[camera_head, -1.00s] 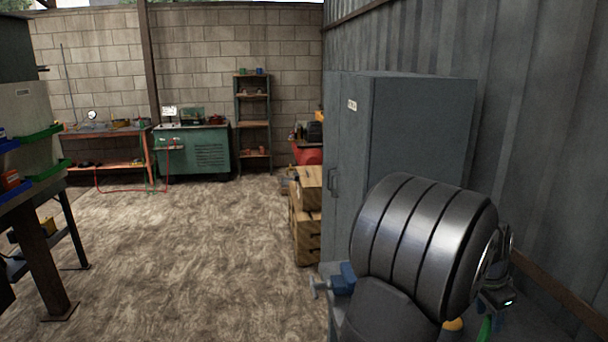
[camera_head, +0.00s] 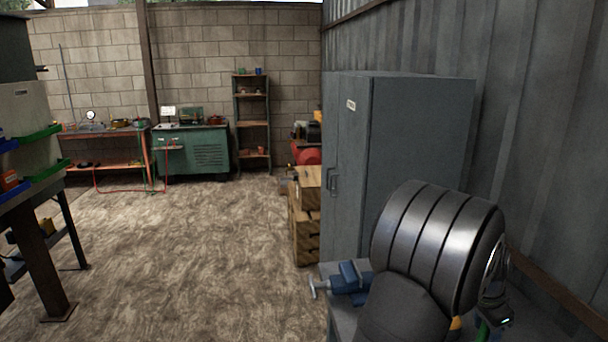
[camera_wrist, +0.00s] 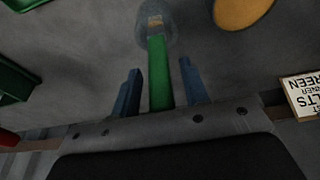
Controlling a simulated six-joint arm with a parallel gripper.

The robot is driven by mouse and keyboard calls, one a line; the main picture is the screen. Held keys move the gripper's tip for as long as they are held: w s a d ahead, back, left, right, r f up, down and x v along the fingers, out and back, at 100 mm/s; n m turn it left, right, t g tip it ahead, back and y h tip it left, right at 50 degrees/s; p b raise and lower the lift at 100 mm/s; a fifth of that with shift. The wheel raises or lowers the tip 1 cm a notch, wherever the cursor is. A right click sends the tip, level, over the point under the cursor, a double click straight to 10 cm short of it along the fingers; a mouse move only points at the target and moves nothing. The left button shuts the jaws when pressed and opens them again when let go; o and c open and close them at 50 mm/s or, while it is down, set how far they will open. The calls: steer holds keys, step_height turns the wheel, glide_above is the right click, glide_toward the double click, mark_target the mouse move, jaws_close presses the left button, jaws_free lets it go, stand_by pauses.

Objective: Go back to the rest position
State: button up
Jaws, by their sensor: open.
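My gripper (camera_wrist: 160,90) shows in the wrist view as two blue fingers standing apart. It is open. A green bar-like thing (camera_wrist: 157,65) with a pale tip lies in line with the gap between the fingers, over a grey surface; I cannot tell how far beyond them it is. In the head view my large dark ribbed arm link fills the lower right and hides the gripper. A bit of green (camera_head: 483,332) shows below that link.
A blue vise (camera_head: 350,277) sits on the bench edge left of my arm. A grey cabinet (camera_head: 420,130) stands close behind. The wrist view shows a yellow round thing (camera_wrist: 240,10), a green bin (camera_wrist: 14,82) and a printed label (camera_wrist: 302,95).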

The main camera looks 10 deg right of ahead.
steer(key=shift+n, duration=0.3)
steer(key=v, duration=0.2)
steer(key=d+v, duration=0.1)
steer(key=v, duration=0.5)
steer(key=shift+w+d+r, duration=0.2)
steer(key=shift+w+r, duration=0.15)
steer(key=shift+r, duration=0.1)
steer(key=w+a+f+n+t+h, duration=0.1)
steer(key=w+a+n+h, duration=0.1)
steer(key=w+a+n, duration=0.3)
steer(key=w+a+f+n+t+h, duration=0.2)
steer(key=w+a+n, duration=0.4)
steer(key=a+n, duration=0.6)
steer(key=a, duration=0.5)
steer(key=shift+w+a+f, duration=0.3)
steer(key=shift+o, duration=0.5)
